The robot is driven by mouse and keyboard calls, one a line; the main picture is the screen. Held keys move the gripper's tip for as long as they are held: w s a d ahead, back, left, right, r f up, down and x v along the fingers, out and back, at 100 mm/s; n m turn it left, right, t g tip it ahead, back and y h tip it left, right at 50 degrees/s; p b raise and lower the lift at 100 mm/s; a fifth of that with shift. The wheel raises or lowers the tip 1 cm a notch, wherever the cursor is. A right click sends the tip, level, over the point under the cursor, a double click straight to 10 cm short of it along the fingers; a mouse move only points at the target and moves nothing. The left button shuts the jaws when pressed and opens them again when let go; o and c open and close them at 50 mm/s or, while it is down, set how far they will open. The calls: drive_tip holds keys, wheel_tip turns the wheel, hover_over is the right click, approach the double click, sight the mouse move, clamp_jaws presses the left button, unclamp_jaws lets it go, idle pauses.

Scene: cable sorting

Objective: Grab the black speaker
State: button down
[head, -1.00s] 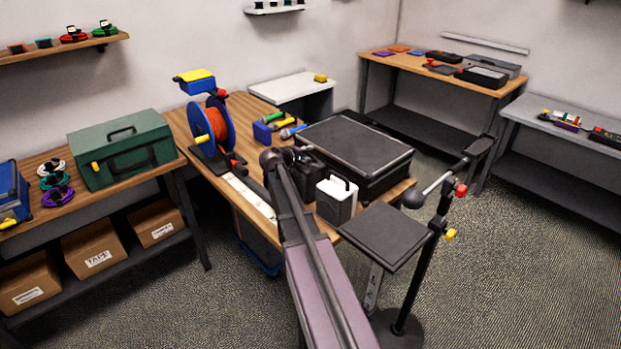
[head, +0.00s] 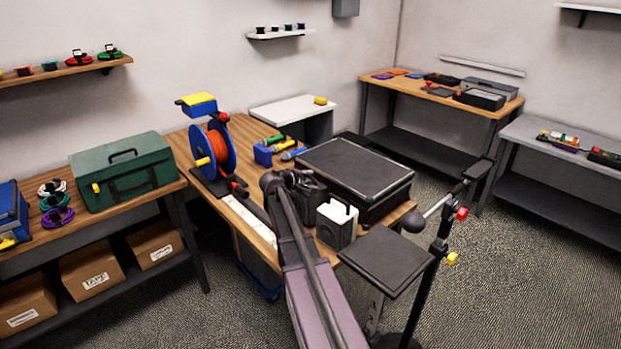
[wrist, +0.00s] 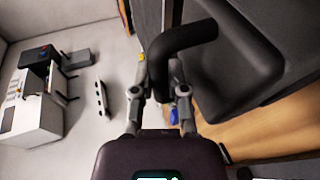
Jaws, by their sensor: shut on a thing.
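In the head view my gripper (head: 290,178) is at the speaker's upper left, partly hidden by my arm. I cannot tell whether the speaker's base touches the bench.
A large black case (head: 355,170) stands close behind and right of the speaker. A black stand with a flat plate (head: 387,255) is at the front right.

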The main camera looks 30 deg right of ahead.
drive_tip(key=shift+r+p, duration=4.65)
drive_tip(key=shift+r, duration=0.2)
